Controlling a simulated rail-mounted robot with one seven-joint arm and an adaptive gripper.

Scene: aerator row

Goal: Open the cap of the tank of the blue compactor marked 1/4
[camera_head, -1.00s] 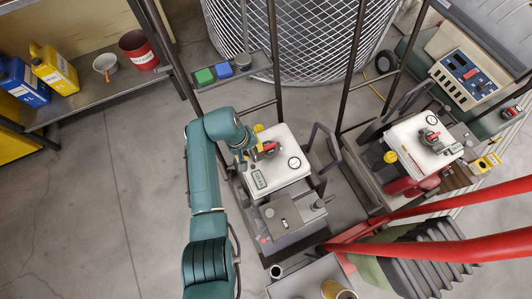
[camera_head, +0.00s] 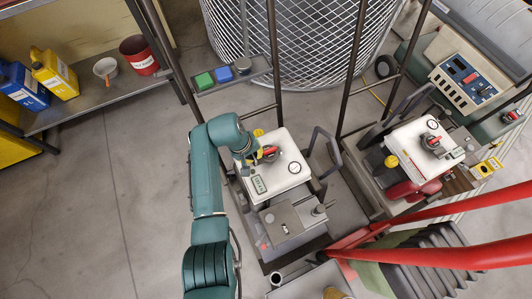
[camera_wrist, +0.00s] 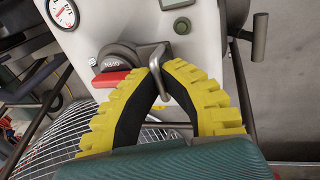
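Two white-topped machines stand side by side in the head view, a left one (camera_head: 283,170) and a right one (camera_head: 425,145). A yellow cap (camera_head: 258,132) shows at the left machine's back edge, behind my wrist; another yellow cap (camera_head: 391,161) is on the right machine. In the wrist view, my gripper (camera_wrist: 164,67) has its yellow fingers converged on a bent metal lever (camera_wrist: 157,55) at the white panel. A dark OPEN knob (camera_wrist: 116,58) with a red handle (camera_wrist: 110,79) is beside it.
Dark upright posts (camera_head: 275,70) stand around the machines. A wire-mesh drum (camera_head: 295,40) is behind them. Red bars (camera_head: 440,260) cross at the lower right. A shelf (camera_head: 95,97) with containers is at the left. The floor (camera_head: 95,200) left of my arm is clear.

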